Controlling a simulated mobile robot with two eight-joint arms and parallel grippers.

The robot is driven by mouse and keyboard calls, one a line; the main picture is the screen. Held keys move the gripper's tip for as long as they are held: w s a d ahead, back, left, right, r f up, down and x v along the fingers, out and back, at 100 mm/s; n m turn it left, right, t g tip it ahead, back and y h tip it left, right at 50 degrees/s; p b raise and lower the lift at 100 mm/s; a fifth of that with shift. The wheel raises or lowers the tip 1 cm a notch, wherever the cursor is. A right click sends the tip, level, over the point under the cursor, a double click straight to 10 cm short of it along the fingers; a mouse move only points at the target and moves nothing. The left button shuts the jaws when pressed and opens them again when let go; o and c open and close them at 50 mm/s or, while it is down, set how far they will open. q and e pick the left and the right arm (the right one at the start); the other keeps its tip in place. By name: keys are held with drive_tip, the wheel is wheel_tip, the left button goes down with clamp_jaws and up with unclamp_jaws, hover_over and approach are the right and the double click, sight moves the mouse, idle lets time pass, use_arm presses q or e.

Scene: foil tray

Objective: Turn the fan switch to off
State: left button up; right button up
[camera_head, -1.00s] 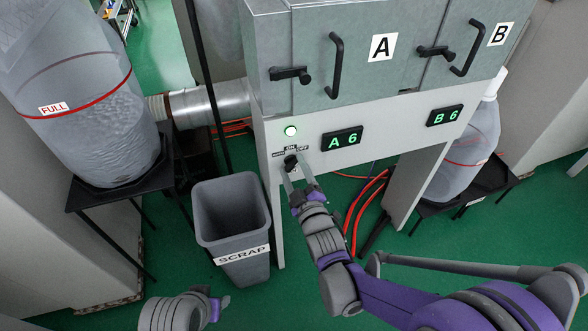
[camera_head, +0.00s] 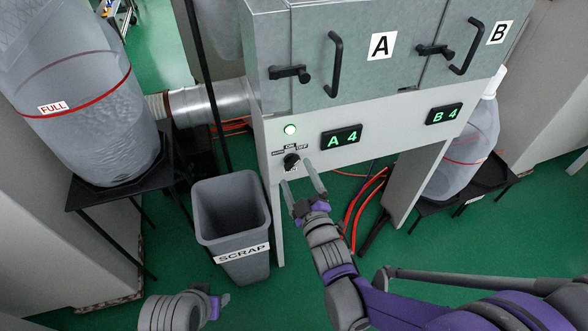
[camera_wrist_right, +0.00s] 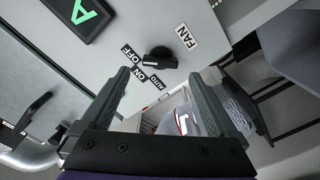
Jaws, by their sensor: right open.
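The black fan switch (camera_head: 291,161) is a round knob with a bar grip on the grey panel, and it also shows in the wrist view (camera_wrist_right: 158,55). AUTO, ON and OFF labels sit around it, with a FAN label (camera_wrist_right: 187,37) on the opposite side. In the wrist view its bar seems to point toward the OFF label (camera_wrist_right: 127,54). My right gripper (camera_head: 297,174) is open and empty just below the knob, apart from it; its fingers frame the knob in the wrist view (camera_wrist_right: 167,72). My left gripper (camera_head: 219,301) is low at the left, its jaws unclear.
Displays read A 4 (camera_head: 341,137) and B 4 (camera_head: 444,114). A grey SCRAP bin (camera_head: 230,222) stands left of the panel's leg. Red hoses (camera_head: 364,205) hang behind my right arm.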

use_arm(q)
drive_tip(key=shift+r, duration=0.15)
use_arm(e)
drive_tip(key=v, duration=0.7)
drive_tip(key=shift+s, duration=0.3)
drive_tip(key=shift+d, duration=0.15)
drive_tip(key=s+d+f+m+g+h, duration=0.5)
drive_tip(key=s+d+m+g, duration=0.15)
drive_tip(key=d, duration=0.35)
drive_tip(key=s+d+f+m+g, duration=0.1)
drive_tip(key=s+d+m+g, duration=0.15)
drive_tip(key=s, duration=0.45)
drive_tip(key=s+d+f+m+g, duration=0.2)
drive_tip(key=s+m+g, duration=0.2)
drive_tip(key=s, duration=0.2)
use_arm(q)
wheel_tip(320, 180, up, 20)
drive_tip(key=w+p, duration=0.1)
drive_tip(key=p, duration=1.7)
drive_tip(key=shift+w+t, duration=0.35)
drive_tip(key=shift+t, duration=0.05)
use_arm(e)
wheel_tip(320, 180, up, 20)
drive_tip(key=w+t, duration=0.1)
drive_tip(key=shift+w+r+h, duration=0.25)
drive_tip(key=shift+w+h, duration=0.05)
